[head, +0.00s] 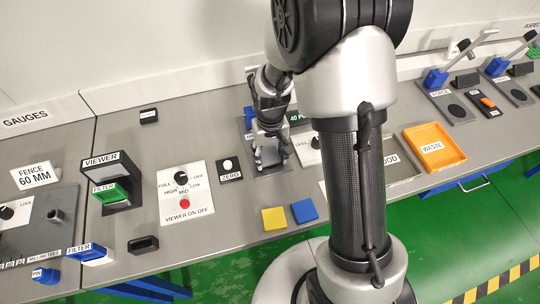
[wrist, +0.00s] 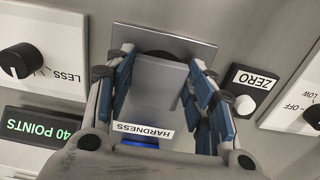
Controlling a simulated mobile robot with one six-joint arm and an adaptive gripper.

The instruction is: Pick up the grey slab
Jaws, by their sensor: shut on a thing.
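My gripper (wrist: 158,100) is shut on the grey slab (wrist: 157,84), with one finger on each side of it. In the head view my gripper (head: 268,132) points down at the counter, and the slab (head: 270,157) shows as a small grey piece below the fingers. The slab is over or on the square plate of the hardness station (wrist: 203,52), close to a dark round spot. I cannot tell whether the slab touches the plate.
The ZERO button panel (head: 229,169) is left of my gripper. A dial panel (wrist: 40,50) and a 40 POINTS display (wrist: 40,127) are close by. Yellow (head: 274,218) and blue (head: 304,210) squares lie at the front. The orange WASTE tray (head: 447,157) is to the right.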

